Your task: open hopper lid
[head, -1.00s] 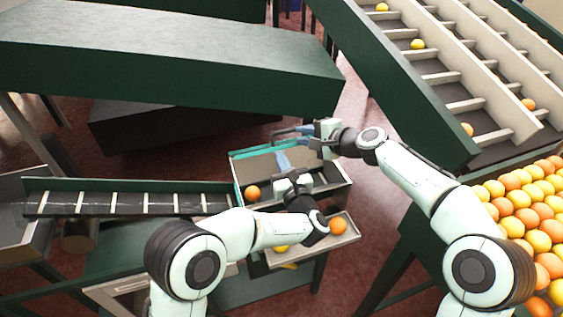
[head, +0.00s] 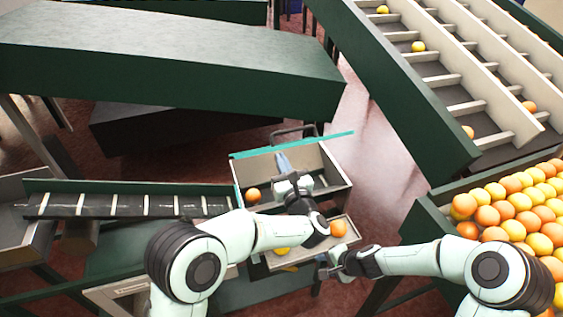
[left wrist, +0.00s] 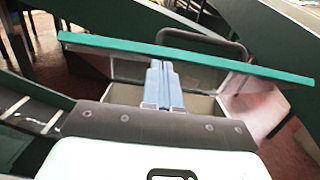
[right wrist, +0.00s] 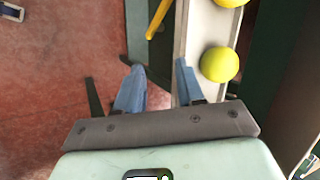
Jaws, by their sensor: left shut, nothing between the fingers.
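The hopper (head: 335,186) is a grey open box, with an orange (head: 253,194) inside. Its teal-edged lid (head: 325,139) shows edge-on along the far rim, and the hopper's interior is exposed. A dark loop handle (head: 294,130) is behind the edge; in the left wrist view the lid (left wrist: 250,67) crosses in front of the handle (left wrist: 205,37). My left gripper (head: 281,156) is shut and empty over the hopper, its tips close to the lid; contact is unclear. My right gripper (head: 322,272) is open and empty, low by the small tray; its fingers (right wrist: 160,68) are apart.
The small tray (head: 345,250) in front of the hopper holds an orange (head: 338,228) and a yellow fruit (head: 282,251). A slatted conveyor (head: 130,206) meets the hopper from the left. A heaped fruit bin (head: 430,225) stands right. Open floor (head: 375,150) lies right of the hopper.

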